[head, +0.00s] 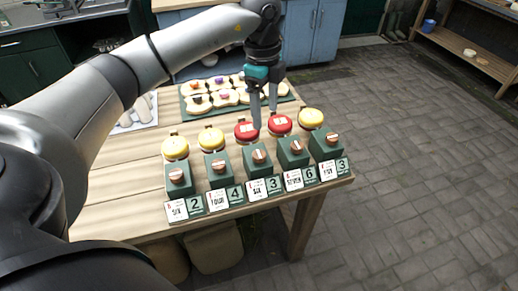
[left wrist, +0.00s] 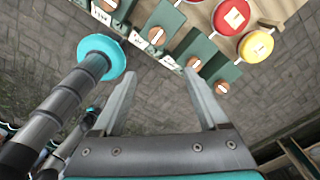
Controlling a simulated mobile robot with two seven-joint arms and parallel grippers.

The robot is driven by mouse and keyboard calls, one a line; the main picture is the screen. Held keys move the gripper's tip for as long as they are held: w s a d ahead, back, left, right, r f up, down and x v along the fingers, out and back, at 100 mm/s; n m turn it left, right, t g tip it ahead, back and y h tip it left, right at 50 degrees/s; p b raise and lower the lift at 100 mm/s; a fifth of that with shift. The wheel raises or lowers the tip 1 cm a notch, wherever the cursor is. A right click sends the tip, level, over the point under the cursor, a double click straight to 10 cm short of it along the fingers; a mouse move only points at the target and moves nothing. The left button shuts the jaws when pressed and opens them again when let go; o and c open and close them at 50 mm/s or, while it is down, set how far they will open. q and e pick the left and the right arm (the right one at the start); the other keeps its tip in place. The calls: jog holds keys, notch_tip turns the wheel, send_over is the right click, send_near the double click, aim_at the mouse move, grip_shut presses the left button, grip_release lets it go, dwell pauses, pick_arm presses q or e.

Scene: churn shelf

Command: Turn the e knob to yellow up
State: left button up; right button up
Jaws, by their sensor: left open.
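Several green boxes with brown-and-white knobs stand in a row along the table's front edge. The card letters are too small to read. The rightmost knob (head: 332,139), at the e end by position, sits before a yellow disc (head: 311,118). In the left wrist view this knob (left wrist: 222,88) and its yellow disc (left wrist: 256,46) show at the right, beyond the fingers. My left gripper (head: 265,116) is open and empty, pointing down above the red discs (head: 247,131), left of and behind that knob. My right gripper is not in view.
A green tray (head: 173,115) with bread-like pieces lies behind the discs. Number cards (head: 215,200) stand in front of the boxes. A blue cabinet (head: 311,30) stands behind the table (head: 120,190). Paved floor right of the table is clear.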

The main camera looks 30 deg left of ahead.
aim_at(259, 154)
pick_arm(q)
jog(key=shift+y, duration=0.3)
jog(key=f, duration=0.5)
jog(key=a+f, duration=0.1)
jog(key=f, duration=0.8)
jog(key=shift+s+a+f, duration=0.1)
jog(key=shift+a+f, duration=0.1)
jog(key=shift+f, duration=0.2)
grip_shut()
